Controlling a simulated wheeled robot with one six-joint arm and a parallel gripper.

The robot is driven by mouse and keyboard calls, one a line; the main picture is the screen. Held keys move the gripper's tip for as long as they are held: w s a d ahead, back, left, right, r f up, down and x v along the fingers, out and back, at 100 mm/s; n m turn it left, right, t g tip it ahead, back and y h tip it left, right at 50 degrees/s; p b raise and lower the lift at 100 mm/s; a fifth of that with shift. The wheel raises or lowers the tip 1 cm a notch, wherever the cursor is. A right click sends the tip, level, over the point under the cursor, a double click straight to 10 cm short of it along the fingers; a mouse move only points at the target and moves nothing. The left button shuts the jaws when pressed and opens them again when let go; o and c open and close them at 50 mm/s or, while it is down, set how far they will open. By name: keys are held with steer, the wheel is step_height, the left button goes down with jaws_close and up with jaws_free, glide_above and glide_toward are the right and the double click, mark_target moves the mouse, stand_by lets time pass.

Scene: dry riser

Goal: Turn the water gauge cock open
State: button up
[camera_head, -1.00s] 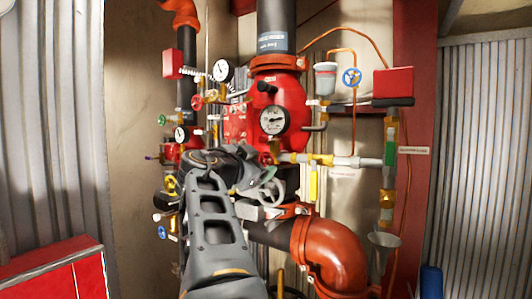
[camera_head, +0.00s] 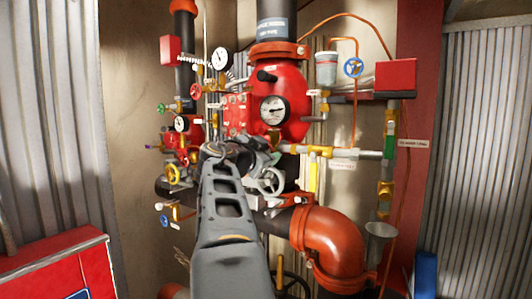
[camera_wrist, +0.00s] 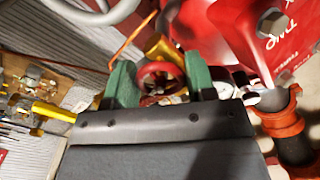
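In the wrist view a small red handwheel (camera_wrist: 158,77) on a brass fitting (camera_wrist: 162,48) shows between and beyond my fingers. I cannot read a label that tells whether it is the water gauge cock. My gripper (camera_wrist: 160,82) has two green fingertips spread well apart, with nothing clamped between them. Whether they touch the wheel is unclear. In the head view my arm hides much of the gripper, which is in front of the riser's lower middle. The large pressure gauge (camera_head: 272,110) is on the red valve body, above my gripper. Another gauge (camera_head: 221,58) is higher left.
An orange elbow pipe (camera_head: 334,243) is below right. Brass and steel piping (camera_head: 340,153) runs to the right. A red cabinet (camera_head: 55,268) stands at lower left. Corrugated walls flank both sides.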

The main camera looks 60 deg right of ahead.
steer(key=c, duration=0.5)
steer(key=shift+o, duration=0.2)
steer(key=shift+f+n+b, duration=0.15)
steer(key=shift+n+b, duration=0.15)
steer(key=shift+b, duration=0.15)
steer(key=shift+f+n+b, duration=0.1)
steer(key=shift+n+b, duration=0.6)
steer(key=n+b, duration=0.2)
steer(key=n, duration=0.5)
steer(key=n+b, duration=0.1)
steer(key=n, duration=0.1)
steer(key=shift+r+n, duration=0.2)
steer(key=shift+n, duration=2.4)
